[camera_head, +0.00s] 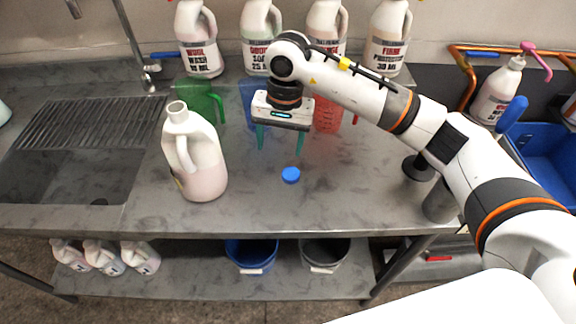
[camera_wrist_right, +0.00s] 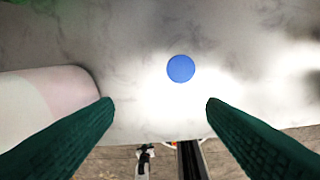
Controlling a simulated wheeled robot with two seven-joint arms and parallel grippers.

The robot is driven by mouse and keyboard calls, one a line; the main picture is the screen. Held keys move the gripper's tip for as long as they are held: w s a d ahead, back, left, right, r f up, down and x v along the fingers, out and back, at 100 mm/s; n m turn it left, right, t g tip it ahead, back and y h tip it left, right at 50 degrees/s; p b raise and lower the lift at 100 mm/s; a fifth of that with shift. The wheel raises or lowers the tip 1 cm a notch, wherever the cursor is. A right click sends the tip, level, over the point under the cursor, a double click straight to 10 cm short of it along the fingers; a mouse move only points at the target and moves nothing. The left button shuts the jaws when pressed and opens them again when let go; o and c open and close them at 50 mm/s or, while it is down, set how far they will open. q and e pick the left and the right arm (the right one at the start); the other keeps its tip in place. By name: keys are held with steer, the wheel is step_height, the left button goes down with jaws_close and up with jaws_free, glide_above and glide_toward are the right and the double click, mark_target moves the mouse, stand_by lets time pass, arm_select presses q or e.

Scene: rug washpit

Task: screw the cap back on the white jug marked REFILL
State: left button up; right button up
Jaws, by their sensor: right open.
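A white jug (camera_head: 197,158) with a pinkish lower part stands upright and uncapped on the steel counter, left of centre; its label faces away, so no marking can be read. A blue cap (camera_head: 291,175) lies on the counter to the right of the jug. My right gripper (camera_head: 280,146) is open and empty above the counter, with its green fingers apart, behind the cap in the head view. In the right wrist view the cap (camera_wrist_right: 181,68) shows beyond and between the fingertips (camera_wrist_right: 160,104), and part of the jug (camera_wrist_right: 50,102) is at left. My left gripper is not seen.
Several labelled jugs (camera_head: 200,52) stand along the back. Green (camera_head: 200,98) and red (camera_head: 328,114) measuring jugs stand behind my gripper. A ribbed sink (camera_head: 85,125) is at left, a blue basin (camera_head: 553,165) at right. The counter around the cap is clear.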

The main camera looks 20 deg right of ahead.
steer(key=shift+w+d+r+h, duration=0.2)
steer(key=shift+d+r+h, duration=0.1)
steer(key=shift+d, duration=0.25)
steer(key=shift+w+d+r+h, duration=0.15)
steer(key=shift+d+h, duration=0.15)
steer(key=shift+d, duration=0.25)
steer(key=shift+f, duration=0.1)
steer(key=p, duration=0.2)
glide_above(289, 173)
step_height(289, 173, down, 6)
steer(key=shift+r, duration=0.1)
steer(key=shift+f, duration=0.45)
